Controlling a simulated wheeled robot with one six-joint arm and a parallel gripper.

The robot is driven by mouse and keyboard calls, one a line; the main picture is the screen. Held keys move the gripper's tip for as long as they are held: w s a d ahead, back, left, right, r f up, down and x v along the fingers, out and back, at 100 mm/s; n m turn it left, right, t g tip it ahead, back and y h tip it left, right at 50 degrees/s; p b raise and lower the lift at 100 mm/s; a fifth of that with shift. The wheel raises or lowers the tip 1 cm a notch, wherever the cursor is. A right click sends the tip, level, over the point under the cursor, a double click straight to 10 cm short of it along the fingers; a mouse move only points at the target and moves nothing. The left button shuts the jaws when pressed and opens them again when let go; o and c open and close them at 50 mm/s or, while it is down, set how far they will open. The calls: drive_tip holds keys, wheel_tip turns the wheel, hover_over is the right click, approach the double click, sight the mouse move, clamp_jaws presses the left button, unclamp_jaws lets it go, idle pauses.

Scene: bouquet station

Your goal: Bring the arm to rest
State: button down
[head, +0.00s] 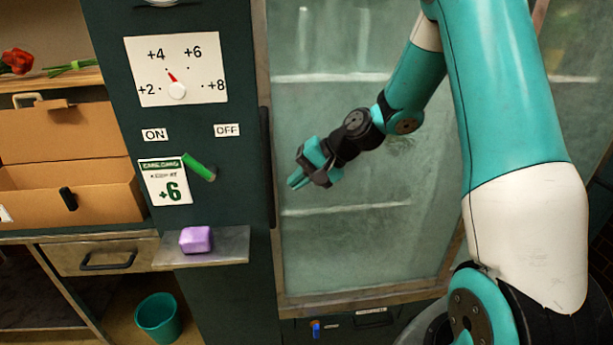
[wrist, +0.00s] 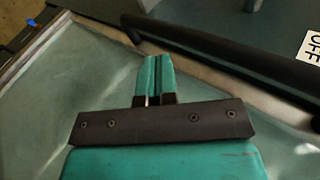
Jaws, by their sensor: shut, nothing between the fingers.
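My gripper (head: 296,181) is shut and empty. In the head view it hangs in front of the frosted glass door (head: 350,250), to the right of the door's dark upright handle (head: 267,160). The wrist view shows its two teal fingers (wrist: 155,75) together, with the dark handle bar (wrist: 225,55) beyond them. My arm is bent, reaching down from the top of the head view toward the left. I cannot tell how far the fingertips are from the glass.
Left of the door, a dark panel carries a dial (head: 177,90), a green lever (head: 199,166) and a care card (head: 165,182). A purple block (head: 196,239) sits on a small shelf (head: 230,249). A cardboard box (head: 60,140) and a teal bin (head: 158,318) are further left.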

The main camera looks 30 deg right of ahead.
drive_tip(key=b+v, duration=0.1)
drive_tip(key=v, duration=0.9)
drive_tip(key=shift+s+d, duration=0.25)
drive_tip(key=shift+d, duration=0.1)
drive_tip(key=s+a+r+n+g, duration=0.1)
drive_tip(key=s+a+n, duration=0.15)
drive_tip(key=a, duration=0.25)
drive_tip(key=s+a+r+n+g+h, duration=0.1)
drive_tip(key=s+a+n, duration=0.15)
drive_tip(key=a, duration=0.35)
drive_tip(key=s+a+r+n+g, duration=0.1)
drive_tip(key=s+a+n+g, duration=0.15)
drive_tip(key=a, duration=0.25)
drive_tip(key=s+a+n+h, duration=0.1)
drive_tip(key=s+a+n, duration=0.2)
drive_tip(key=s, duration=0.4)
drive_tip(key=s+a+n+g+h, duration=0.1)
drive_tip(key=s+a+n, duration=0.3)
drive_tip(key=s, duration=0.3)
drive_tip(key=shift+s+d+f, duration=0.1)
drive_tip(key=shift+d, duration=0.05)
